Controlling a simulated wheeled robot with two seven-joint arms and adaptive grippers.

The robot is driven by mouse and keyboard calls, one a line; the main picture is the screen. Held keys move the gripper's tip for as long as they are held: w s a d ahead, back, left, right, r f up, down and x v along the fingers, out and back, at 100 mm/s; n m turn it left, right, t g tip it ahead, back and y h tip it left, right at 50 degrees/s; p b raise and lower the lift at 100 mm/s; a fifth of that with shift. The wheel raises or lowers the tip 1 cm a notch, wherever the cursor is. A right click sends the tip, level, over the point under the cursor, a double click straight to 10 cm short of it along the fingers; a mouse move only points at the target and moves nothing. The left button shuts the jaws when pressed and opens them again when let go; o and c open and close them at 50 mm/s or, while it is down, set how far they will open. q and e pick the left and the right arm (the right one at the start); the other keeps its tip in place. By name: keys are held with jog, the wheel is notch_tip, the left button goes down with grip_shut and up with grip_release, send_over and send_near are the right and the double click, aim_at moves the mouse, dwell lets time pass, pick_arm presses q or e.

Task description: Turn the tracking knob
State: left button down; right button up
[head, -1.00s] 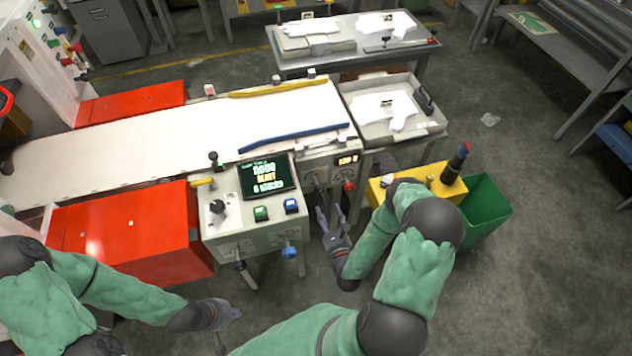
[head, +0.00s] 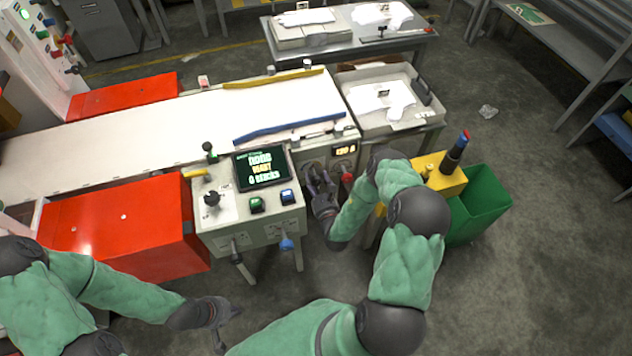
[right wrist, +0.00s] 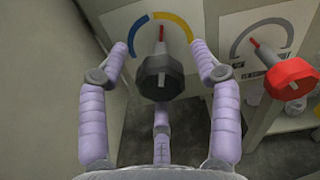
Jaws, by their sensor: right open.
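A black knob (right wrist: 160,80) on a grey shaft with a red mark sits on a light panel in the right wrist view, below a blue and yellow arc. My right gripper (right wrist: 158,48) is open, its purple padded fingers on either side of the knob, and I see a gap on each side. In the head view my right gripper (head: 318,182) is at the front panel of the machine, and its fingers largely hide the knob. No label naming the knob is readable. My left gripper (head: 221,311) is low at the left, away from the panel; its finger opening is unclear.
A red knob (right wrist: 290,78) under a grey arc is just right of the black one. A control console (head: 225,212) with a screen stands left of my right gripper. A yellow box (head: 447,183) and green bin (head: 487,200) stand at the right.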

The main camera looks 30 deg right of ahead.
jog(key=c, duration=1.2)
jog(key=shift+o, duration=0.2)
jog(key=shift+r+m+p, duration=0.1)
jog(key=shift+m+p, duration=0.7)
jog(key=shift+m, duration=0.4)
jog(key=shift+m+p, duration=0.3)
jog(key=shift+m, duration=0.6)
jog(key=o, duration=1.2)
jog(key=shift+c, duration=0.2)
